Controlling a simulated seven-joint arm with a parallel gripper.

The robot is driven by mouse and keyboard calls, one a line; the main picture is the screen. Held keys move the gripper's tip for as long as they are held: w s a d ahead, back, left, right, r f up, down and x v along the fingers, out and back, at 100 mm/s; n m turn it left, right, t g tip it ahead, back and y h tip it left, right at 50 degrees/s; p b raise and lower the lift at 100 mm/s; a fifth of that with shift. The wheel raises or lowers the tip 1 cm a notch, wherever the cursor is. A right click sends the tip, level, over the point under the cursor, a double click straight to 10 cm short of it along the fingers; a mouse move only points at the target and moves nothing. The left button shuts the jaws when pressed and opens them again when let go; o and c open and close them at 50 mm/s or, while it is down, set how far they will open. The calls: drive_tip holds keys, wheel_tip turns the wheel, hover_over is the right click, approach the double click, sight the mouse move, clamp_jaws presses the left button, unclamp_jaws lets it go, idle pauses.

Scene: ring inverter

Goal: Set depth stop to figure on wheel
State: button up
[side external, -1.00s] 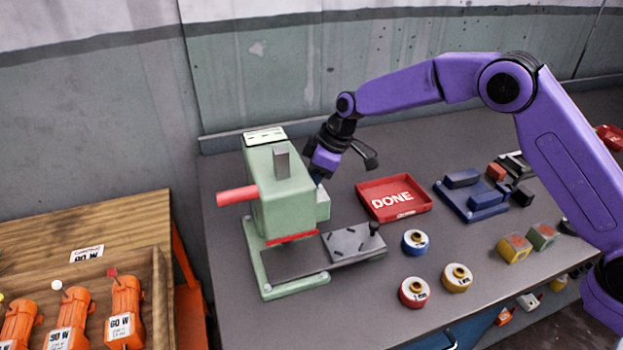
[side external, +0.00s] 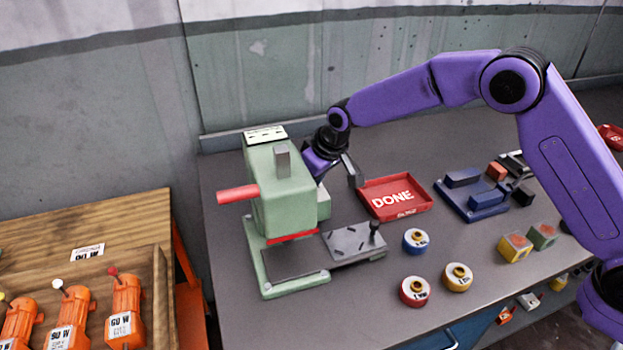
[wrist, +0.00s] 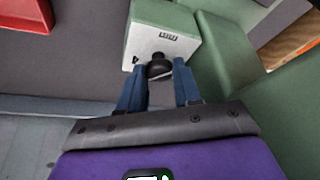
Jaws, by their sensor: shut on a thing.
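The green press-like machine (side external: 285,200) stands on the grey bench, with a red lever (side external: 238,194) on its left side. In the wrist view, a pale plate (wrist: 178,42) on a green block carries a small printed label (wrist: 168,36), too small to read, and a black knob (wrist: 158,66). My gripper (wrist: 160,78) has its two blue fingers closed around the black knob. In the side view, my gripper (side external: 319,172) is behind the right side of the machine, and its fingertips and the knob are hidden there.
A red DONE tray (side external: 430,205) lies right of the machine. Blue (side external: 416,240), red (side external: 414,292) and yellow (side external: 458,277) ringed wheels stand in front of it. A blue fixture (side external: 470,210) sits further right. Orange motors (side external: 125,305) stand on the wooden table at left.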

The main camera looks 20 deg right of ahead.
idle(0.3)
drive_tip(key=o, duration=1.1)
drive_tip(key=shift+c, duration=0.2)
drive_tip(key=v, duration=1.7)
drive_tip(key=shift+r, duration=0.2)
drive_tip(key=shift+d, duration=0.1)
